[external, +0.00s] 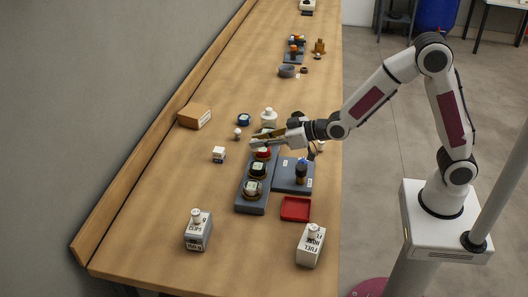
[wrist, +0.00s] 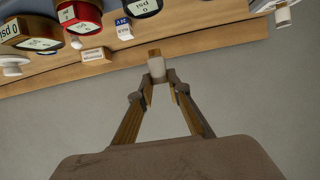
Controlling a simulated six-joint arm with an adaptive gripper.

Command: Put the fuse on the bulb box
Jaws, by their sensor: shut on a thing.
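My gripper (wrist: 158,78) is shut on the fuse (wrist: 157,67), a small pale cylinder with a brass-coloured end, between its fingertips in the wrist view. In the external view my gripper (external: 258,139) is above the long grey rack; the fuse is too small to tell there. A small white box with blue (external: 219,154) stands left of the rack, and it also shows in the wrist view (wrist: 123,29). A tan cardboard box with a white label (external: 194,116) lies near the wall-side edge; it also shows in the wrist view (wrist: 96,55). I cannot read which is the bulb box.
The grey rack (external: 251,208) holds several round labelled units. Right of it are a grey plate (external: 284,184) with a dark bottle and a red tray (external: 296,209). The table's left side is mostly clear.

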